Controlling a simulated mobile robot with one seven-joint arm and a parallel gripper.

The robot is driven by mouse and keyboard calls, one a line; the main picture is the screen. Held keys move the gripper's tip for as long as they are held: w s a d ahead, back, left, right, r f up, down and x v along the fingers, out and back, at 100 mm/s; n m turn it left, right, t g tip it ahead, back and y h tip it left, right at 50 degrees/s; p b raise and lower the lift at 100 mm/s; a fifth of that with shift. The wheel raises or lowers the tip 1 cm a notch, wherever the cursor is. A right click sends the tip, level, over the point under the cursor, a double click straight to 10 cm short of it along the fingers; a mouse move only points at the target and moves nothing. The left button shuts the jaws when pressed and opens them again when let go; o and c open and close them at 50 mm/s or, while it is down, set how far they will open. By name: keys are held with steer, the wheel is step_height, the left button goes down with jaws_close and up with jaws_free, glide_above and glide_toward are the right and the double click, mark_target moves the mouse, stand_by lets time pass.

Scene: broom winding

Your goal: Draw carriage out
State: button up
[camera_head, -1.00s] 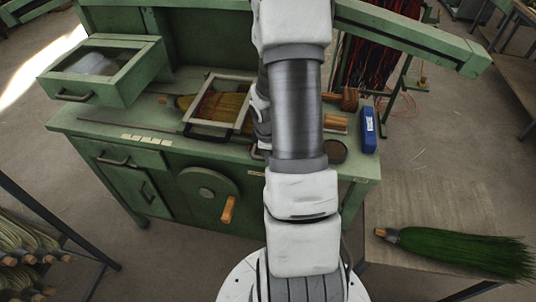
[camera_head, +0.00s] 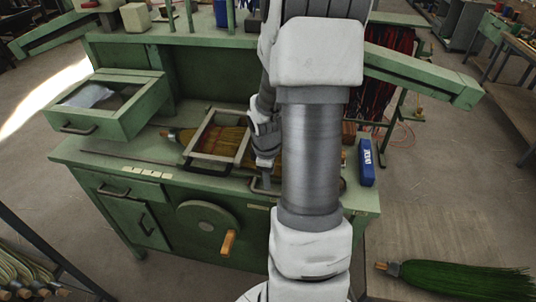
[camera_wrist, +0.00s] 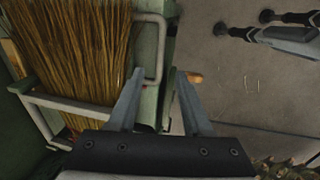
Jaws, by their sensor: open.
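The carriage, a pale rectangular frame (camera_head: 232,114), lies on the green bench around a broom's straw bristles (camera_head: 227,137). In the wrist view the bristles (camera_wrist: 75,50) and the grey handle loop (camera_wrist: 161,55) show at left and centre. My gripper (camera_wrist: 160,75) is open and empty. In that view the handle lies between its two fingers, with visible gaps on both sides; depth is hard to tell. In the head view my arm covers part of the bench right of the carriage.
An open drawer-like box (camera_head: 112,105) stands at the bench's left. A crank wheel with a wooden handle (camera_head: 228,243) is on the bench front. A blue box (camera_head: 366,162) sits at the right end. A green broom (camera_head: 460,277) lies at lower right.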

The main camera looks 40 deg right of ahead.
step_height(320, 180, up, 9)
steer(key=s+a+p, duration=0.1)
steer(key=shift+a, duration=0.2)
stand_by(0.5)
